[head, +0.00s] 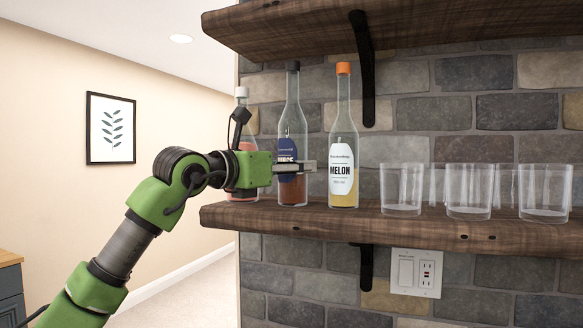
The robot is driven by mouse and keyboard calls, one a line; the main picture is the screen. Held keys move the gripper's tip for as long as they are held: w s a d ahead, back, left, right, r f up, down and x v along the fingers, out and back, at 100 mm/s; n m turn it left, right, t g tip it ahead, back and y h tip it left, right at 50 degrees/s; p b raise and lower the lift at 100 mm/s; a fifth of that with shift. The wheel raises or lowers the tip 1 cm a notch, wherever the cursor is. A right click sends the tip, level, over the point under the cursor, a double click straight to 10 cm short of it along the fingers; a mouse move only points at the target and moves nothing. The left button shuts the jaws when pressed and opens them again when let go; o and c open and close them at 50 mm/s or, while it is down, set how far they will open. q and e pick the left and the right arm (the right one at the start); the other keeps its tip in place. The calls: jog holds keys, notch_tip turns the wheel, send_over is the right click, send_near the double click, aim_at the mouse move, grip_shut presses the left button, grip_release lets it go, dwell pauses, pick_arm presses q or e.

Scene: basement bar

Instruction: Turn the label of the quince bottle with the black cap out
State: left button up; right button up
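The bottle with the black cap (292,110) stands upright on the lower wooden shelf, with reddish-brown liquid in its lower part. Its dark blue label (287,146) shows toward the left of its visible side. The lettering is partly covered by my gripper, so I cannot read the name. My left gripper (308,167) comes in from the left, with a grey finger across the front of this bottle at label height. The other finger is hidden, so I cannot tell whether it is shut on the bottle. My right gripper is not in view.
An orange-capped bottle labelled MELON (343,150) stands close on the right. A white-capped bottle (240,120) stands on the left, partly behind my arm. Several clear glasses (402,190) stand farther right. An upper shelf (440,25) and its black bracket (363,65) hang above.

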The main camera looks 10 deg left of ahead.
pick_arm(q)
jog(key=shift+d+f+b, duration=0.1)
jog(key=shift+f+b, duration=0.05)
jog(key=shift+b, duration=0.35)
jog(key=shift+n+t+y+b, duration=0.5)
jog(key=shift+n+y+b, duration=0.2)
jog(key=shift+y+b, duration=0.2)
jog(key=shift+n+t+y+b, duration=0.35)
jog(key=shift+y+b, duration=0.25)
jog(key=shift+y, duration=0.2)
jog(key=shift+n+t+y+b, duration=0.25)
jog(key=shift+n+y+b, duration=0.35)
jog(key=shift+n+y, duration=0.25)
jog(key=o, duration=1)
jog(key=shift+c, duration=0.2)
